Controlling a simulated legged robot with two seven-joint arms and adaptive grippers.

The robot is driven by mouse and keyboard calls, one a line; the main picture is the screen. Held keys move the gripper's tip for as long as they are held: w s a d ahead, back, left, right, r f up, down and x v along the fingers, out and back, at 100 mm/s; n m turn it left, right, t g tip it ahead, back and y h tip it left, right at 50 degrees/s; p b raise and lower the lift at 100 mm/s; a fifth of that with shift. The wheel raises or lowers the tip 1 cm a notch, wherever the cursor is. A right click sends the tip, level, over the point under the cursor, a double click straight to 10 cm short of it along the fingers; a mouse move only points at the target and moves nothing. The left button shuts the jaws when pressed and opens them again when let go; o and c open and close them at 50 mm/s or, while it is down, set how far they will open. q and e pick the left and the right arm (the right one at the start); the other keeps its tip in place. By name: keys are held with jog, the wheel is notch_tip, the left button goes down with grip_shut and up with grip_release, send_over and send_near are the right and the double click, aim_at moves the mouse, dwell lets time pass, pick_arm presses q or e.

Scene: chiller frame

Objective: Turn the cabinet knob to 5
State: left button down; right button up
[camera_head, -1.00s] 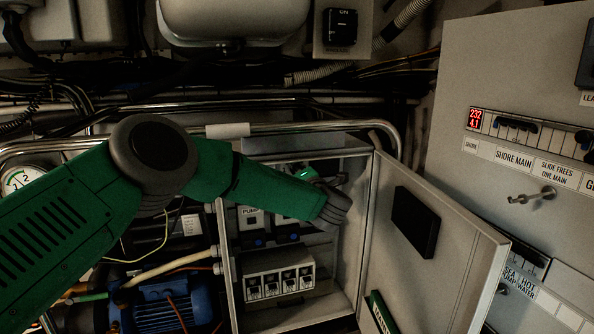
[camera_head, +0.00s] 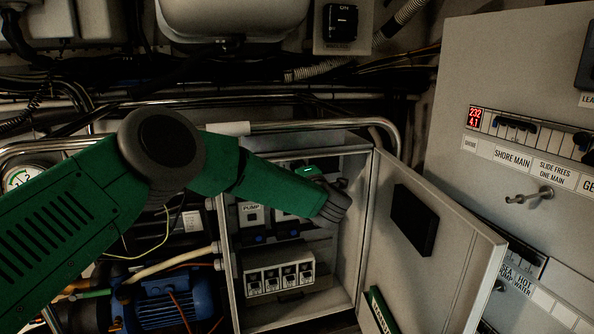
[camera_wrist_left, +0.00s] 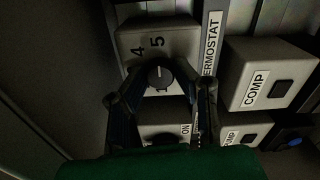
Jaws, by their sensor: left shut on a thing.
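The knob (camera_wrist_left: 158,77) is a small dark dial on a pale box (camera_wrist_left: 182,42) marked 4 and 5, next to a THERMOSTAT label (camera_wrist_left: 211,45), in the left wrist view. A pale mark on the knob points up, near the 5. My left gripper (camera_wrist_left: 160,82) is shut on the knob, one finger on each side. In the head view my left arm (camera_head: 285,185) reaches into the open cabinet (camera_head: 300,310), and its wrist hides the knob and the fingertips. My right gripper is not in view.
The cabinet door (camera_head: 455,250) stands open on the right. A box marked COMP (camera_wrist_left: 265,75) sits right of the knob box. A row of breakers (camera_head: 280,280) is below the arm. A metal rail (camera_head: 300,124) crosses above the cabinet opening.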

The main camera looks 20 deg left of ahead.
pick_arm(q)
jog(key=c, duration=1.4)
grip_release()
jog(key=shift+w+r, duration=0.1)
jog(key=shift+o, duration=0.5)
jog(key=shift+w+d+f, duration=0.1)
jog(key=shift+w+f, duration=0.05)
jog(key=shift+f, duration=0.05)
jog(key=v, duration=1.2)
jog(key=shift+d+f, duration=0.1)
